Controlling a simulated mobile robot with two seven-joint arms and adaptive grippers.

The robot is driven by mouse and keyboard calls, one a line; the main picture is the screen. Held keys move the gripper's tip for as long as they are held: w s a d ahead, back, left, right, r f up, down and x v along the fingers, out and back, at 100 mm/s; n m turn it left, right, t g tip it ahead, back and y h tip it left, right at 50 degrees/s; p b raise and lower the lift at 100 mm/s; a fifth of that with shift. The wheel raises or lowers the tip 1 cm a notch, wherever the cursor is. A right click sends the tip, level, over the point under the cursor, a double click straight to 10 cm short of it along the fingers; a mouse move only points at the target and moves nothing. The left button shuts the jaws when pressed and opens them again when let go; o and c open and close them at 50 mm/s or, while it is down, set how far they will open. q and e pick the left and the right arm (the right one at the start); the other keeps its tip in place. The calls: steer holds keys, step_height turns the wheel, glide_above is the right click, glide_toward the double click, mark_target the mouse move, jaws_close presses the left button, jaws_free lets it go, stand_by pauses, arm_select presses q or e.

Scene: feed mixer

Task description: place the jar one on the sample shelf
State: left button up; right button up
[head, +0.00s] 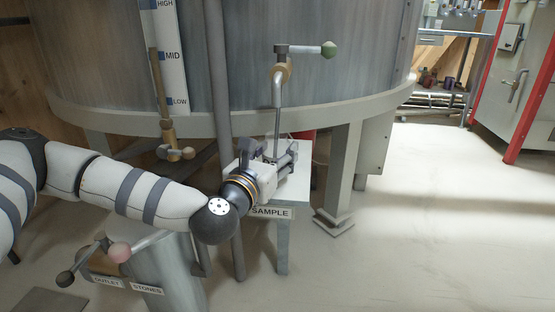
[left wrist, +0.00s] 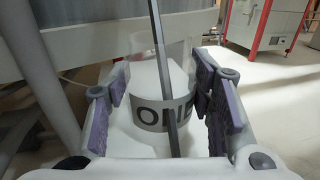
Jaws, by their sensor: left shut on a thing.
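Jar one (left wrist: 150,116) shows in the left wrist view as a clear jar with a white band lettered "ONE". My left gripper (left wrist: 163,100) has its two purple-padded fingers on either side of it and is shut on it. In the head view my left gripper (head: 284,163) is over the sample shelf (head: 304,184), a small pale stand with a "SAMPLE" label on its front. The gripper mostly hides the jar there. I cannot tell whether the jar touches the shelf. My right gripper is not in view.
A thin metal sampling pipe (head: 277,120) comes down from a green-knobbed valve (head: 328,49) to the shelf, close to my gripper. The tank (head: 300,110) stands behind. A grey post (head: 224,110) is left of the shelf. Open floor (head: 430,210) lies to the right.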

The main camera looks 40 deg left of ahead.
arm_select(q)
steer(key=shift+r, duration=0.1)
steer(key=shift+f, duration=0.25)
steer(key=o, duration=1.1)
steer(key=shift+o, duration=0.3)
steer(key=shift+r, duration=0.1)
